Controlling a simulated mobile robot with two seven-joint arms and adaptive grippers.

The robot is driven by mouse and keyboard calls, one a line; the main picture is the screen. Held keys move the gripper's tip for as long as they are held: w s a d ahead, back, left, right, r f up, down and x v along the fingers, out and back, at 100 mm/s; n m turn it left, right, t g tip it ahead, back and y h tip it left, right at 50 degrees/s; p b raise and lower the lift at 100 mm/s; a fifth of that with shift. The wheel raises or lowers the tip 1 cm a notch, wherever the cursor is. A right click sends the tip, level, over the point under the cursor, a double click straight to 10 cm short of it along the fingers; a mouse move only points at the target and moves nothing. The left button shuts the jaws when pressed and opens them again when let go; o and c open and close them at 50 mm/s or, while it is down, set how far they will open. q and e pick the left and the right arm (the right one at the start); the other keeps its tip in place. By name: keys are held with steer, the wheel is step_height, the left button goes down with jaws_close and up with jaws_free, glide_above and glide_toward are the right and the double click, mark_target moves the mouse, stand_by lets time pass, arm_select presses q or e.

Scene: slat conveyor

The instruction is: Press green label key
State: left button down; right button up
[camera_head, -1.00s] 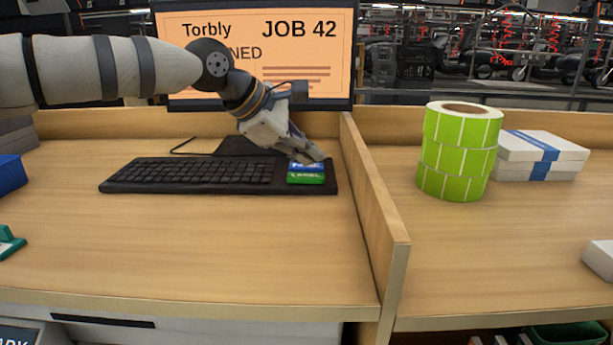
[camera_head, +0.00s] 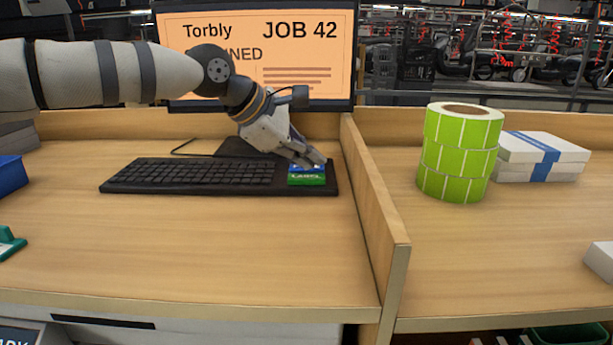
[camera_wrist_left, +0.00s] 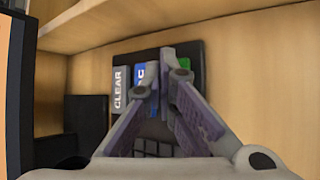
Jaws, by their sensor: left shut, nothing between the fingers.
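The green LABEL key (camera_head: 306,179) is at the right end of the black keyboard (camera_head: 190,176), on its near edge. A blue key (camera_head: 306,169) lies just behind it, partly covered by my fingers. My left gripper (camera_head: 317,163) is shut and empty, its fingertips low over the blue key, just behind the green key. In the left wrist view the fingertips (camera_wrist_left: 161,68) point at the key block; the green key (camera_wrist_left: 184,63) shows partly beside them, next to the blue key (camera_wrist_left: 144,74) and a grey CLEAR key (camera_wrist_left: 120,88). Contact cannot be told. My right gripper is not in view.
A monitor (camera_head: 300,60) reading JOB 42 stands behind the keyboard. A wooden divider (camera_head: 375,190) rises right of it. Beyond are stacked green label rolls (camera_head: 458,160) and white boxes with blue bands (camera_head: 541,156). The desk in front of the keyboard is clear.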

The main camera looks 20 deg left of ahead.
mark_target(308, 178)
arm_select(q)
steer(key=shift+f, duration=0.15)
stand_by(0.4)
steer(key=shift+f, duration=0.25)
steer(key=shift+f, duration=0.5)
stand_by(0.8)
steer(key=shift+r, duration=0.9)
steer(key=shift+r+p, duration=0.4)
steer(key=shift+r, duration=2.15)
steer(key=shift+f, duration=0.1)
